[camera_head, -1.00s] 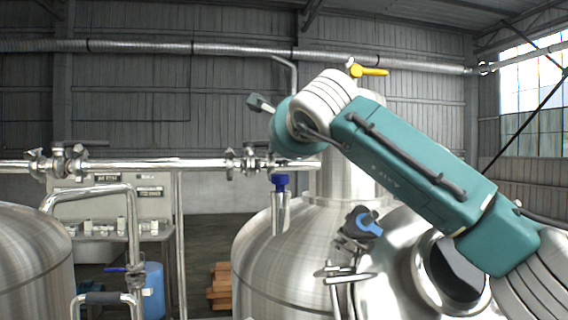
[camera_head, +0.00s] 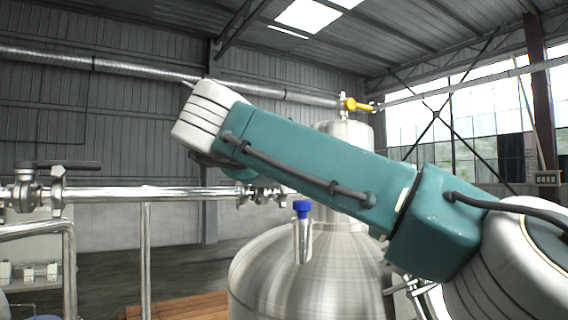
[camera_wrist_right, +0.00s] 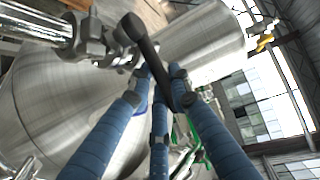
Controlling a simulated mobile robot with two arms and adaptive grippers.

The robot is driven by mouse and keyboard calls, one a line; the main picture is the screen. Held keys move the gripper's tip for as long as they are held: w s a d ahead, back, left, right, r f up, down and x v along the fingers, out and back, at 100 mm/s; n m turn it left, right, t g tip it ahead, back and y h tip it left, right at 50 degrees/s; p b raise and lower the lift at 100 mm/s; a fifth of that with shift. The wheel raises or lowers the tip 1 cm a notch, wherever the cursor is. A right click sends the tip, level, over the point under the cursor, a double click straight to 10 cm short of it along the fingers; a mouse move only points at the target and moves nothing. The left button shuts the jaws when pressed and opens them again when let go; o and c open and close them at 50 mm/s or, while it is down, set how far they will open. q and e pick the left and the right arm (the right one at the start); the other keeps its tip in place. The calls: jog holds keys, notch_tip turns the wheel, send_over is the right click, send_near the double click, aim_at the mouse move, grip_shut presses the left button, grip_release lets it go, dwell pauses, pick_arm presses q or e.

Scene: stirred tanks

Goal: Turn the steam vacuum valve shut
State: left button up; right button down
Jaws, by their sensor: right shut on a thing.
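A valve with a long dark lever handle (camera_wrist_right: 147,50) sits on a steel pipe in the right wrist view. My right gripper (camera_wrist_right: 160,82) has its blue fingers around the lower part of this lever and is shut on it. In the head view the right gripper is hidden behind my teal and white arm, near a pipe valve (camera_head: 262,196) that is partly covered. A valve with a yellow handle (camera_head: 356,105) stands on top of the steel tank and also shows in the right wrist view (camera_wrist_right: 265,41). My left gripper is not in view.
A big steel tank (camera_head: 290,275) stands behind my arm. A steel pipe (camera_head: 175,193) runs across, with another dark-handled valve (camera_head: 58,180) at the left. Open floor lies at the left behind the pipe.

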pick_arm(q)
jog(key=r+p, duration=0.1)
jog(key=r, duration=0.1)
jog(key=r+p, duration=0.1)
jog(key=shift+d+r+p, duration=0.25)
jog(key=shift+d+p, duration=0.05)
pick_arm(e)
jog(key=m+h, duration=0.1)
jog(key=a+m+g+h, duration=0.1)
jog(key=shift+s+h, duration=0.4)
jog(key=c, duration=1.6)
grip_release()
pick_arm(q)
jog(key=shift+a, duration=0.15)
pick_arm(e)
jog(key=v, duration=0.7)
jog(key=shift+s+a+r, duration=0.15)
jog(key=shift+s+a, duration=0.05)
jog(key=shift+a, duration=0.05)
